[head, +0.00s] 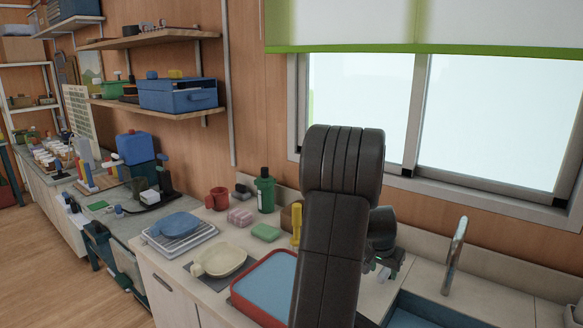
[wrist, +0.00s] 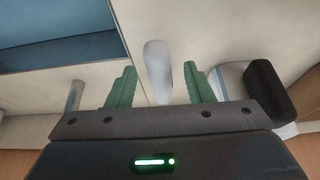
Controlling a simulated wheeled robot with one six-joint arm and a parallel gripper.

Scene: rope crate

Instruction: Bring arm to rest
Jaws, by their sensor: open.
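My gripper (wrist: 160,66) shows two green fingers spread apart in the wrist view. A pale, rounded, elongated object (wrist: 158,82) appears between them; I cannot tell how far beyond the fingers it lies, and no grip on it shows. In the head view my dark arm rises in front of the counter, bent over at the top. My gripper (head: 384,262) hangs behind it at the right, above the counter near the sink, partly hidden by the arm.
A blue sink (head: 408,312) and its metal tap (head: 455,256) are at the right. A red-rimmed blue tray (head: 262,290), a cream pan (head: 222,261), a green bottle (head: 265,192) and a red mug (head: 218,198) are left of my arm. A window (head: 470,115) stands behind.

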